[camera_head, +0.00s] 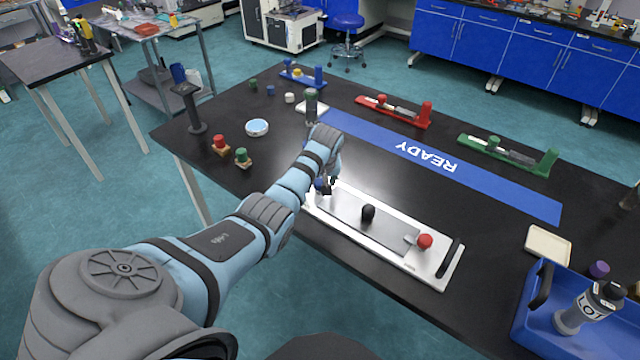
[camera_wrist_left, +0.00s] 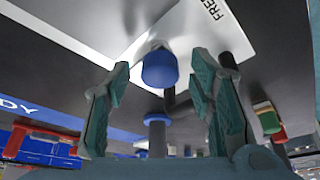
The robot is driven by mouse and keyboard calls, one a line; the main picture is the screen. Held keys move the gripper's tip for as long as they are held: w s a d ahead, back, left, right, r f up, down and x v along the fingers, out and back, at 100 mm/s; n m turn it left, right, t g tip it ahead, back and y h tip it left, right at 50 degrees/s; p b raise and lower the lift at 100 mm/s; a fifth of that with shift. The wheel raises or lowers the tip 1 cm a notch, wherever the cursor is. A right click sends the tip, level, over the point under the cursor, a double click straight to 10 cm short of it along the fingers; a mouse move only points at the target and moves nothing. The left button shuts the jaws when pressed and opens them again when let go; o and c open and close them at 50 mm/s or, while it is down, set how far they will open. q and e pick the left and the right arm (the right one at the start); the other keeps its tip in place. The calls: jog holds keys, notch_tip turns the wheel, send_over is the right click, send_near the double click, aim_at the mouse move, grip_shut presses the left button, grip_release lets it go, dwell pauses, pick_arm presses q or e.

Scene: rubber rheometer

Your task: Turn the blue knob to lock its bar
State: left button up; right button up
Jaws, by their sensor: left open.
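A white and grey metal plate (camera_head: 330,211) lies on the black table. The blue knob (camera_head: 321,185) is at its left end, partly hidden by my left arm. In the left wrist view the blue knob (camera_wrist_left: 160,68) shows between the two open fingers of my left gripper (camera_wrist_left: 159,75), with a gap on each side. In the head view my left gripper (camera_head: 328,186) is at the knob. The plate also carries a black knob (camera_head: 368,212) in the middle and a red knob (camera_head: 425,241) with a small metal bar. I cannot make out the blue knob's bar.
A blue mat marked READY (camera_head: 425,156) lies behind the plate. Red (camera_head: 395,110) and green (camera_head: 508,154) fixtures stand beyond it. A blue crate (camera_head: 535,325) with a bottle is at the right front. Red and green knobs on small bases (camera_head: 243,163) stand left of my arm.

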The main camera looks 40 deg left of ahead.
pick_arm(q)
jog(key=shift+r, duration=0.1)
jog(key=c, duration=1.2)
jog(key=shift+o, duration=0.2)
